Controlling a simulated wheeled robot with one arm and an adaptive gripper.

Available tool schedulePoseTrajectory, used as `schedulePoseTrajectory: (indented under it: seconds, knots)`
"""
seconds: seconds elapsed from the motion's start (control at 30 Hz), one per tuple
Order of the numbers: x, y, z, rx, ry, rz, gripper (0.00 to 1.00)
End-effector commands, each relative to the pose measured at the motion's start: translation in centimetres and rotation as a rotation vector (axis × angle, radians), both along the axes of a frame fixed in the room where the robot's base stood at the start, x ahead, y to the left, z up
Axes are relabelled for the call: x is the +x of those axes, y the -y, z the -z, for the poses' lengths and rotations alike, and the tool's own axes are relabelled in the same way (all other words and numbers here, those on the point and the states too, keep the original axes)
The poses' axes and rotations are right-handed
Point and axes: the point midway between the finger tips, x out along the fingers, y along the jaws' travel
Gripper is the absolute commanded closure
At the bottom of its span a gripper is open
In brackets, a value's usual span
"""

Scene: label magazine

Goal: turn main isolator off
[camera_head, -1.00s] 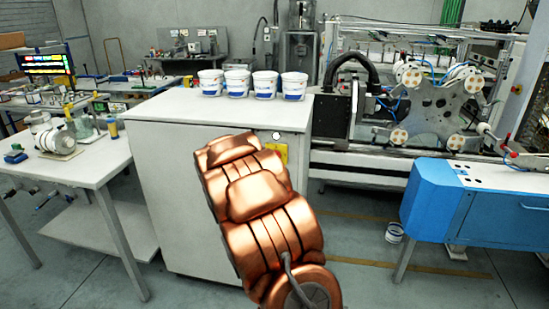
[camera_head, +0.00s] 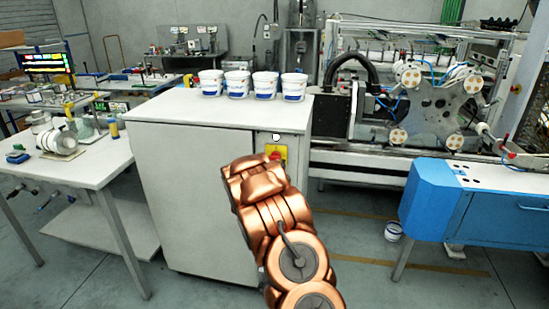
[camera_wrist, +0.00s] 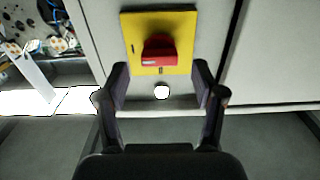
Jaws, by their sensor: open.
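The main isolator is a red rotary knob (camera_wrist: 159,50) on a yellow plate (camera_wrist: 185,22), mounted on the front of the white cabinet (camera_head: 190,190). In the wrist view the plate is at the top centre, just beyond the fingertips. In the head view the yellow plate (camera_head: 283,152) shows at the cabinet's upper right, partly hidden by my arm. My gripper (camera_wrist: 161,84) is open and empty, its two dark fingers spread to either side below the knob, apart from it. In the head view my gripper is hidden behind my copper-coloured arm.
Several white tubs (camera_head: 238,84) stand on the cabinet top. A white table (camera_head: 75,165) stands left, a blue machine unit (camera_head: 450,205) right. A machine with round rollers (camera_head: 440,100) stands behind.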

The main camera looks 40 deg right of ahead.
Motion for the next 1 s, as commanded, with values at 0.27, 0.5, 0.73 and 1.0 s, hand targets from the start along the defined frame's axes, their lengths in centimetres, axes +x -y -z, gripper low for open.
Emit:
schedulePoseTrajectory:
  seconds: [0.27,0.5,0.73,1.0]
  knots:
    - [1.4,2.2,-0.1,-0.001,0.001,0.002,0.31]
    - [1.9,2.9,0.1,0.0,-0.002,0.0,0.31]
    - [1.9,2.9,0.1,0.0,-0.001,0.0,0.31]
    - [1.9,2.9,0.1,0.0,-0.001,0.0,0.54]
